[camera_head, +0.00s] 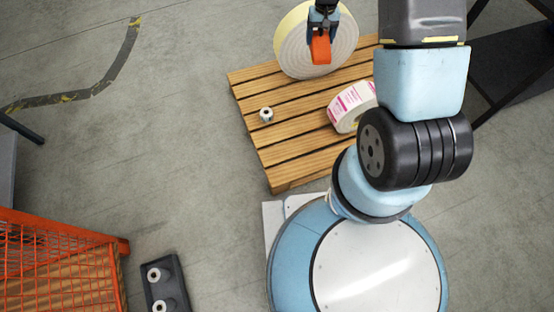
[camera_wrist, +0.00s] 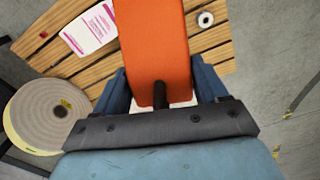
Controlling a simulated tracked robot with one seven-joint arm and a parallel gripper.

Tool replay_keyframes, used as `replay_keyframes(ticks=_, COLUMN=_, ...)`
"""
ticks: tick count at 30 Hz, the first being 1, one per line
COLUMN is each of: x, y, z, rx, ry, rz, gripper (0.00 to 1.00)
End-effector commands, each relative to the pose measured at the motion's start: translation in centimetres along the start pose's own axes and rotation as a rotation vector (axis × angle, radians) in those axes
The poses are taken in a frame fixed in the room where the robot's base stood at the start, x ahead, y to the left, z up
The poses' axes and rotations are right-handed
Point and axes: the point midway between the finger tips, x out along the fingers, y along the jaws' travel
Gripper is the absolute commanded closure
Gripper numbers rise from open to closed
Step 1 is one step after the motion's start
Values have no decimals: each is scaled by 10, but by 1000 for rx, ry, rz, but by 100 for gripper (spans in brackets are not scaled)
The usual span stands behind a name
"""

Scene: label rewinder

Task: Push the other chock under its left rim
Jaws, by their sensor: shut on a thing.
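My gripper (camera_head: 321,30) is shut on an orange chock (camera_head: 320,49), which hangs down from the jaws. In the wrist view the chock (camera_wrist: 153,40) fills the space between the fingers. A large pale roll (camera_head: 292,48) stands behind the chock in the head view, at the far edge of the wooden pallet (camera_head: 285,155). In the wrist view the roll (camera_wrist: 30,112) is at the left, apart from the held chock. Its contact with the pallet is not clear. A small red thing (camera_wrist: 43,34) lies near the pallet's edge; I cannot tell whether it is a chock.
A pink-and-white label roll (camera_head: 352,105) and a small white core (camera_head: 266,115) rest on the pallet. An orange mesh crate (camera_head: 60,233) and a dark holder with two white rings (camera_head: 168,282) are at lower left.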

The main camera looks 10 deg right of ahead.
Motion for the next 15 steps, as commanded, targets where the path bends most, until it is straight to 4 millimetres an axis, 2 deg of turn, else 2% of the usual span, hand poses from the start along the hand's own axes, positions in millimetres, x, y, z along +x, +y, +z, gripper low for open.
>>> replay_keyframes(ticks=9, x=4, y=-3, z=0, rx=-6, ry=-1, rz=0, gripper=71)
replay_keyframes(ticks=11, x=12, y=-4, z=1, rx=-12, ry=-3, rz=1, gripper=71)
replay_keyframes(ticks=15, x=46, y=-7, z=5, rx=-35, ry=-6, rz=5, gripper=71)
